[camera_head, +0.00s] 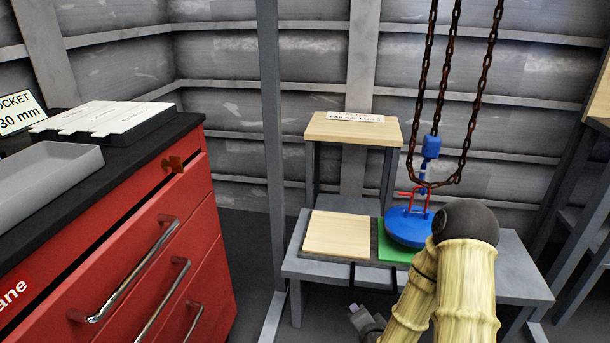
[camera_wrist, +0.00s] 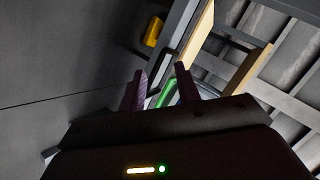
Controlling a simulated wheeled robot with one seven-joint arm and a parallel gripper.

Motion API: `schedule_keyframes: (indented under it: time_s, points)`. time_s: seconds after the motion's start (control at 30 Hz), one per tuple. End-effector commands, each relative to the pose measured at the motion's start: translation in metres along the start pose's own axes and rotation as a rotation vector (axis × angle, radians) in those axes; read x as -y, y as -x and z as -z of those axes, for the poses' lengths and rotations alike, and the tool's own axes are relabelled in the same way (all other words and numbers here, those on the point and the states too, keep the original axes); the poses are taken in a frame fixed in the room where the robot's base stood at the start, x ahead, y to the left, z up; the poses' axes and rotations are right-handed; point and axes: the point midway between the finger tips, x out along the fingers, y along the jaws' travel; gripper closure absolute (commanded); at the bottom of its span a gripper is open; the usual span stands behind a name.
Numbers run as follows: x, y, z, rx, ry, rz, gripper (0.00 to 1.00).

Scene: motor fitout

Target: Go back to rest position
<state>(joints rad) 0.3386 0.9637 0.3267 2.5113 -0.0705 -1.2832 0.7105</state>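My gripper (camera_wrist: 161,70) shows in the wrist view with its two fingers apart and nothing held between them. In the head view my arm crosses the lower right, in front of a low grey bench (camera_head: 515,270), and the gripper end (camera_head: 365,322) hangs low by the bench's front edge, partly cut off by the frame. A blue round part (camera_head: 408,228) with a red handle sits over a green pad (camera_head: 393,252) on the bench, partly hidden by my arm. A green strip (camera_wrist: 167,92) shows beyond the fingers in the wrist view.
A red drawer cabinet (camera_head: 150,250) with a dark top and a grey tray (camera_head: 45,180) stands at left. Rusty chains (camera_head: 452,100) hang over the blue part. A wooden plate (camera_head: 338,235) lies beside the green pad. A grey post (camera_head: 272,150) stands between cabinet and bench.

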Motion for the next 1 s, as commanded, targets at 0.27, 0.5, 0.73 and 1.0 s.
schedule_keyframes:
  time_s: [0.27, 0.5, 0.73, 1.0]
  points:
    - [0.031, 0.039, 0.011, 0.17, 0.353, -0.159, 0.67]
    - [0.05, 0.092, 0.022, 0.318, 0.595, -0.294, 0.67]
    - [0.066, 0.155, 0.028, 0.469, 0.769, -0.391, 0.67]
    - [0.073, 0.214, 0.03, 0.605, 0.869, -0.449, 0.67]
